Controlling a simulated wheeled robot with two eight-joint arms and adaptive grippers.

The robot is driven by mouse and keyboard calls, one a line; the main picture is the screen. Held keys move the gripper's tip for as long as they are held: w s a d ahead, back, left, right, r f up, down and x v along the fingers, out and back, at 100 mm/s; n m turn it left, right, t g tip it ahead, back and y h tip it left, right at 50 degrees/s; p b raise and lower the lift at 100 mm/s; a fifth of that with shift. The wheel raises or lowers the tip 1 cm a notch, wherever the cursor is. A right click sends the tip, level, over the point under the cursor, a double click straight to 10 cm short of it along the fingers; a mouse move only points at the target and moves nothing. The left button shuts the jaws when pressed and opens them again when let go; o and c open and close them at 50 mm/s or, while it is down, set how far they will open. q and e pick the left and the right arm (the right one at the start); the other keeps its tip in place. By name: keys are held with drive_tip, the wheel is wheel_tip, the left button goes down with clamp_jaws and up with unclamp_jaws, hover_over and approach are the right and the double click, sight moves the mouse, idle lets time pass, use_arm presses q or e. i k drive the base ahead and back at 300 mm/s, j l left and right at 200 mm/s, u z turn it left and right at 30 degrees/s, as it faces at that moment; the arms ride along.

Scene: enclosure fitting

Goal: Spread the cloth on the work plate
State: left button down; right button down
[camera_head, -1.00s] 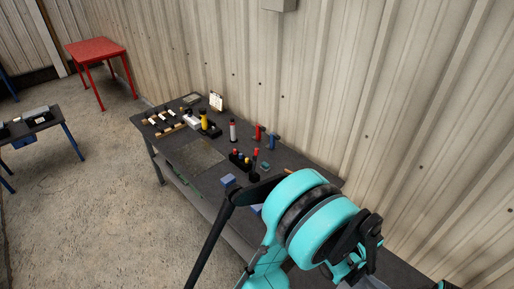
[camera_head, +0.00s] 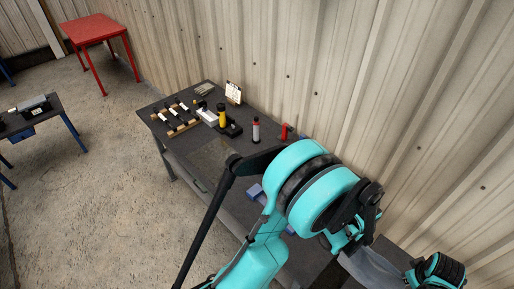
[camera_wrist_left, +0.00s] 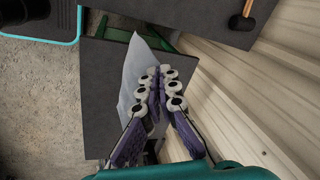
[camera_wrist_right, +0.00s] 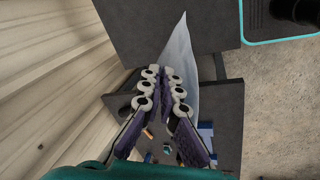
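The cloth is a thin pale blue-grey sheet. In the left wrist view the cloth (camera_wrist_left: 133,82) hangs as a narrow fold from my left gripper (camera_wrist_left: 160,72), whose fingers are closed together on its edge. In the right wrist view the cloth (camera_wrist_right: 181,52) runs from my right gripper (camera_wrist_right: 163,76), also closed on it. In the head view the cloth (camera_head: 372,270) shows partly at lower right, beside my teal arm parts. The work plate seems to be the brownish rectangle (camera_head: 208,157) on the bench; my arm covers part of it.
The dark bench (camera_head: 150,115) stands against the corrugated wall. It carries a rack (camera_head: 180,120), a yellow bottle (camera_head: 221,115), a white-and-red bottle (camera_head: 256,130), a red clamp-like tool (camera_head: 285,132) and a blue block (camera_head: 255,191). A red table (camera_head: 90,28) stands farther off.

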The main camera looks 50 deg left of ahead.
sight(210, 159)
drive_tip(key=i+j, duration=0.1)
drive_tip(key=j, duration=1.1)
drive_tip(key=i+j, duration=0.15)
drive_tip(key=j, duration=0.45)
drive_tip(key=i+j, duration=0.1)
drive_tip(key=j, duration=1.1)
drive_tip(key=i+j, duration=0.15)
drive_tip(key=j, duration=0.45)
drive_tip(key=i+j, duration=0.1)
drive_tip(key=j, duration=1.1)
drive_tip(key=i+u, duration=0.05)
